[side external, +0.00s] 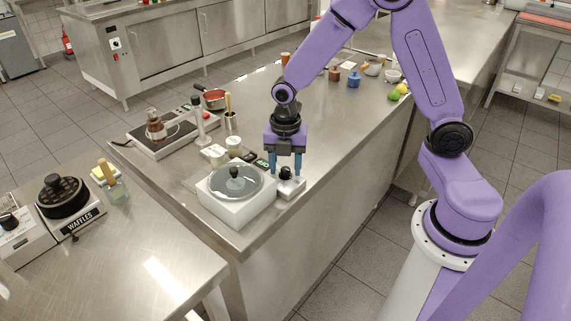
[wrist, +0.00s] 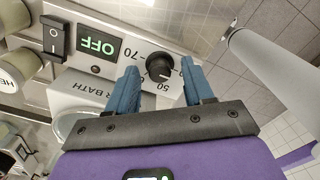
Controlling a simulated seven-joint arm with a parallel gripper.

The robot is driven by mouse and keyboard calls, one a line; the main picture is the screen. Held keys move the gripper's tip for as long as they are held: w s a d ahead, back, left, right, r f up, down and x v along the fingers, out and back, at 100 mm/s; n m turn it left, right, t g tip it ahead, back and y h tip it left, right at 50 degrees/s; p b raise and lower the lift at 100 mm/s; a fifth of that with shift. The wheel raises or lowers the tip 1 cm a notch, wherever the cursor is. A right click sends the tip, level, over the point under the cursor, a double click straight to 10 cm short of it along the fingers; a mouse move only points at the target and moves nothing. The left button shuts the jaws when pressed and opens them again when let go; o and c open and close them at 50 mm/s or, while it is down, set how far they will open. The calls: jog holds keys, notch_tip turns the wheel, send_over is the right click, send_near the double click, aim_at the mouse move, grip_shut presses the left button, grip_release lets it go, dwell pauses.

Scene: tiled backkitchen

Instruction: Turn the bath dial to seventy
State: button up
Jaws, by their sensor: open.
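The bath dial (side external: 285,173) is a round black knob on a small white control box (side external: 291,188) at the front edge of the steel counter. In the wrist view the dial (wrist: 159,67) has the printed numbers 50 and 70 near it, and I cannot surely read where its pointer stands. My gripper (side external: 286,168) is open, its blue fingers pointing down around the dial. In the wrist view one finger is on each side of the dial, with gaps showing. The white bath (side external: 237,208) with a round lid stands beside the control box.
A display (wrist: 100,44) reads OFF in green, and a black rocker switch (wrist: 54,36) sits beside it. A hotplate (side external: 165,135), a red pan (side external: 214,99) and small jars stand behind. A waffle iron (side external: 63,197) is on the lower-left table.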

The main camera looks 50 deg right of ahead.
grip_shut()
